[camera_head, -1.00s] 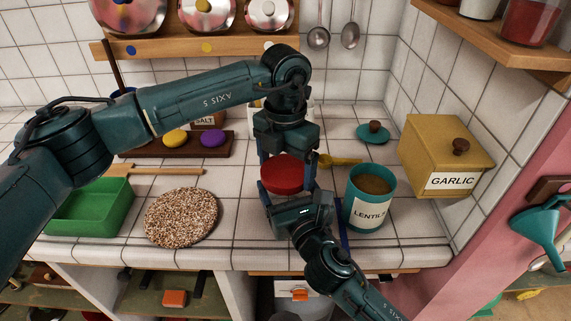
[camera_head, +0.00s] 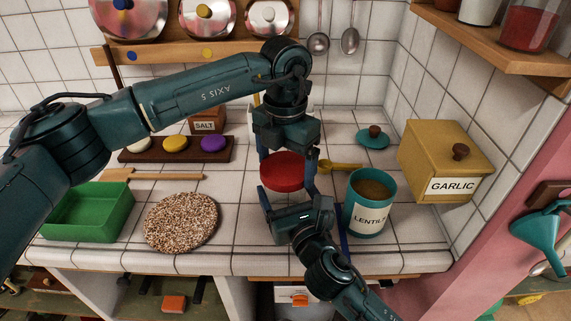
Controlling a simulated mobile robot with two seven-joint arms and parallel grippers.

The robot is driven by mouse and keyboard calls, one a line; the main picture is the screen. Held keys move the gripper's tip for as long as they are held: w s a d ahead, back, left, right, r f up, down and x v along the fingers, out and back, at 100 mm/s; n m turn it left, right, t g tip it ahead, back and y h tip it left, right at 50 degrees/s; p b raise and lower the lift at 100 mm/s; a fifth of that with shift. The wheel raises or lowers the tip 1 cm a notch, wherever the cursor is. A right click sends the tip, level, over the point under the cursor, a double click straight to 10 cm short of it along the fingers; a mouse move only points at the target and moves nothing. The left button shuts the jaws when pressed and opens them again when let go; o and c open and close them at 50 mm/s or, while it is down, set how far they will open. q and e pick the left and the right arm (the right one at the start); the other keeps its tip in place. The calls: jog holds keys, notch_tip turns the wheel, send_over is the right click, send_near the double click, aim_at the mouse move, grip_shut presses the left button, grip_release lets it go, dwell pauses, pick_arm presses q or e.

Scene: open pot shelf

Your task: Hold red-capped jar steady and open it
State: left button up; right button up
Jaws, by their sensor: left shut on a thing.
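The red cap (camera_head: 284,172) of the jar shows in the middle of the counter; the jar's body is largely hidden behind my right gripper. My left gripper (camera_head: 286,164) points down from above and is shut on the red cap, with a finger at each side. My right gripper (camera_head: 288,192) reaches in from the lower right, with its fingers on either side of the jar below the cap. The picture does not show whether these fingers touch the jar.
The teal lentils canister (camera_head: 369,210) stands open close right of my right gripper. The garlic box (camera_head: 447,160) is farther right. A speckled round mat (camera_head: 181,222) and a green tray (camera_head: 88,210) lie left. A teal lid (camera_head: 373,137) lies behind.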

aim_at(285, 167)
pick_arm(q)
jog(key=shift+r, duration=0.1)
jog(key=shift+r, duration=1.9)
pick_arm(e)
jog(key=o, duration=1.9)
jog(key=shift+o, duration=0.2)
